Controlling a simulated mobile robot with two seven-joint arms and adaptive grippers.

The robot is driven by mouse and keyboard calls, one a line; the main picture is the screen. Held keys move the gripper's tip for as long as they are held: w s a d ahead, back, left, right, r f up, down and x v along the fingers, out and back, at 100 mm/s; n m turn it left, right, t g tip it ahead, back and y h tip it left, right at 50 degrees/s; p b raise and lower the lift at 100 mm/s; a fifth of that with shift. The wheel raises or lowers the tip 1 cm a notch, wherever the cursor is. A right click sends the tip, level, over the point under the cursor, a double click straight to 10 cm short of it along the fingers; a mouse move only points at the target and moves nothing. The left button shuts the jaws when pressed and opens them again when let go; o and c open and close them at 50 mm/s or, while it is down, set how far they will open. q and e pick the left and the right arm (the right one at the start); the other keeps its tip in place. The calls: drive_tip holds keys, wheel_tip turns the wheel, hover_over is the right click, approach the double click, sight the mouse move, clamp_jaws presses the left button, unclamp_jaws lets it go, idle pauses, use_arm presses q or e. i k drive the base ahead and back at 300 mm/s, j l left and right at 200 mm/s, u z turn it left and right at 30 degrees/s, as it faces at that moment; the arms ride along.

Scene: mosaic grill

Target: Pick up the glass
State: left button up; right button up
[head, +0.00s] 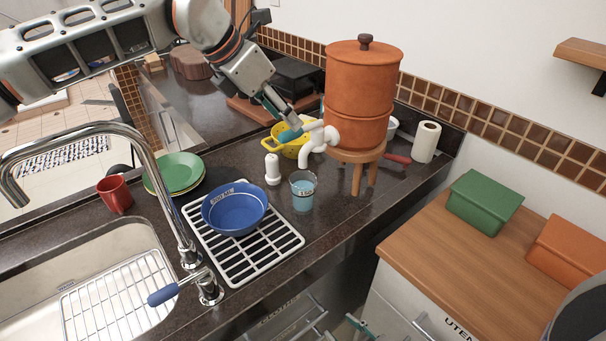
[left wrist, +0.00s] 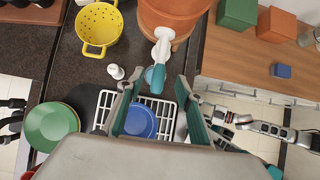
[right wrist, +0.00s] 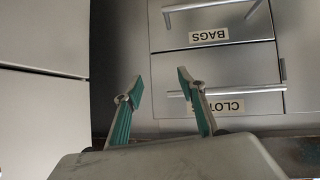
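The glass (head: 303,191) stands upright on the dark counter under the white tap (head: 314,142) of the clay water filter (head: 362,90). It holds blue liquid and has a label near its rim. In the left wrist view I cannot clearly make it out. My left gripper (head: 285,117) is above and behind the glass, at the tap. In the left wrist view its fingers (left wrist: 157,84) are spread, with the tap's teal lever (left wrist: 155,78) showing between them; contact is unclear. My right gripper (right wrist: 160,78) is open and empty, low in front of the cabinet drawers.
A blue bowl (head: 235,208) sits on a white drying rack (head: 265,262) left of the glass. A white shaker (head: 272,169) and yellow colander (head: 292,150) stand close by. Green plates (head: 175,172), a red mug (head: 115,194) and the faucet (head: 165,190) are further left.

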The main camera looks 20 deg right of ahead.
sight(303, 183)
drive_tip(key=k, duration=1)
